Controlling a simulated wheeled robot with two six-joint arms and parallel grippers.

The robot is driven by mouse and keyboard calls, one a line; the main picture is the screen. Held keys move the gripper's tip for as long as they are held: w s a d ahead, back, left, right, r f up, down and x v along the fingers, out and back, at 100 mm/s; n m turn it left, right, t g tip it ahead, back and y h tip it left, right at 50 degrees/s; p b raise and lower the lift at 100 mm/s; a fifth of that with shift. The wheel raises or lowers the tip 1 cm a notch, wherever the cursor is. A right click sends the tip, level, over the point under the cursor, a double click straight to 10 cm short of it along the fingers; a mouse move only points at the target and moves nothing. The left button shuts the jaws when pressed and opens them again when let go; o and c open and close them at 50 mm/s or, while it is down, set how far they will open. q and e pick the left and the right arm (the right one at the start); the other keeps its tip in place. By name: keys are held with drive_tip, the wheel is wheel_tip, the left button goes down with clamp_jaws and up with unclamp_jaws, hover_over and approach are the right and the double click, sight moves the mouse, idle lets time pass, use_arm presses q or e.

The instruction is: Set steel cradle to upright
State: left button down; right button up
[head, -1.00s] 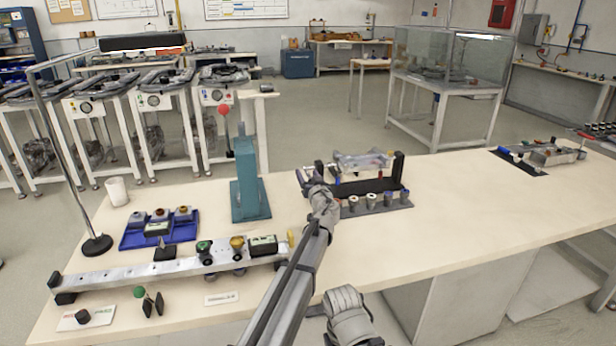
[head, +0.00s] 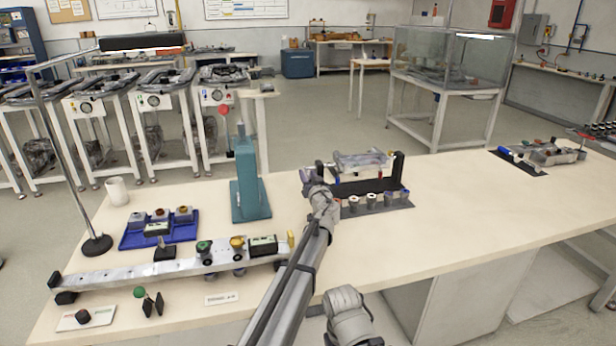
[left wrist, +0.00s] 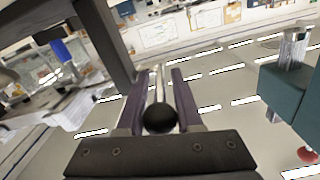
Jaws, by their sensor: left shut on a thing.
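The steel cradle (head: 362,160) is a shiny metal frame hung between two black uprights on a black base (head: 378,186) near the middle of the bench. It looks roughly level, but its exact tilt is hard to tell. My left gripper (head: 308,178) is at the left end of this stand, beside the left upright. In the left wrist view its two fingers (left wrist: 161,98) are shut on a thin metal handle with a black ball knob (left wrist: 160,118). The arm hides part of the stand's near left side.
Several small cylinders stand in a row on a dark strip (head: 398,203) in front of the cradle. A teal press (head: 250,195) stands left. A steel rail (head: 150,268), a blue tray (head: 130,238) and a lamp stand (head: 97,245) are further left.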

sight(305, 168)
idle(0.8)
use_arm(q)
drive_tip(key=shift+r+g+p, duration=0.3)
drive_tip(key=shift+r+p, duration=0.05)
drive_tip(key=shift+p, duration=0.55)
drive_tip(key=g+p, duration=0.1)
drive_tip(key=p, duration=0.2)
drive_tip(key=r+g+h+p, duration=0.1)
drive_tip(key=g+p, duration=0.1)
drive_tip(key=p, duration=0.2)
drive_tip(key=r+g+p, duration=0.1)
drive_tip(key=p, duration=0.3)
drive_tip(key=shift+w+g+h, duration=0.3)
drive_tip(key=shift+w+h, duration=0.05)
drive_tip(key=shift+h, duration=0.05)
drive_tip(key=shift+w+a+r+g+p, duration=0.1)
drive_tip(key=shift+g+p, duration=0.7)
drive_tip(key=shift+p, duration=0.55)
drive_tip(key=c, duration=0.6)
unclamp_jaws()
